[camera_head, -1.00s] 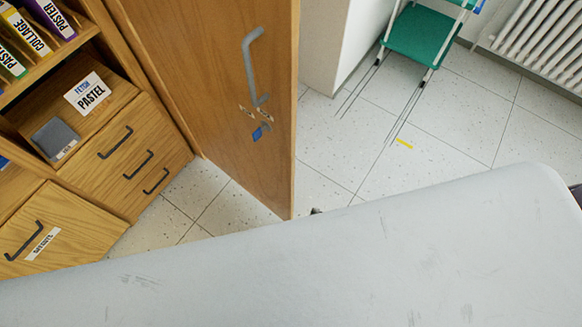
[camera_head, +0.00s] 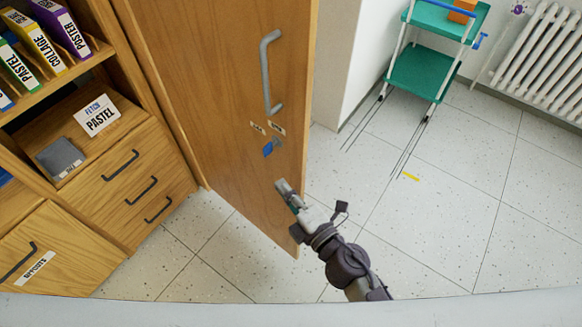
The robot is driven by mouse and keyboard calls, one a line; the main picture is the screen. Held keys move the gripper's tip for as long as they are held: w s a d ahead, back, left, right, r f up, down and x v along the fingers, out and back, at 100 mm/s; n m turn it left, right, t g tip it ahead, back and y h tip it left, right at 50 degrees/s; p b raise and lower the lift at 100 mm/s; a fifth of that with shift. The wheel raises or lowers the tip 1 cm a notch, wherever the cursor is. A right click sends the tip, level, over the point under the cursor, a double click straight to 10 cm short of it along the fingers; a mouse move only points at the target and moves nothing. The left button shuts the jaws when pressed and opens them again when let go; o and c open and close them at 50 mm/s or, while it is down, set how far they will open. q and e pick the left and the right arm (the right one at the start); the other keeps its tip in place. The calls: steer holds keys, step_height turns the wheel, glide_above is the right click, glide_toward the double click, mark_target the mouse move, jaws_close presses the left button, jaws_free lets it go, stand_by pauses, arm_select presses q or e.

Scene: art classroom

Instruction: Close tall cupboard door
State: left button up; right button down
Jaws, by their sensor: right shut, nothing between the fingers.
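The tall cupboard door (camera_head: 215,85) is wooden and stands open, swung out from the shelving on the left. It has a grey bar handle (camera_head: 267,75), and a blue key (camera_head: 272,146) hangs below two small labels. My right gripper (camera_head: 283,187) is shut and empty, in front of the lower part of the door near its free edge. I cannot tell whether its tip touches the door. My left gripper is not in view.
Left of the door are a drawer unit (camera_head: 122,185) and shelves with several coloured boxes (camera_head: 38,42). A green trolley (camera_head: 424,75) stands at the back right, beside a radiator (camera_head: 540,60). A pale surface (camera_head: 150,312) crosses the bottom edge.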

mark_target(291, 172)
steer(key=w, duration=0.2)
steer(key=w+d, duration=0.1)
steer(key=w, duration=0.2)
steer(key=shift+d, duration=0.2)
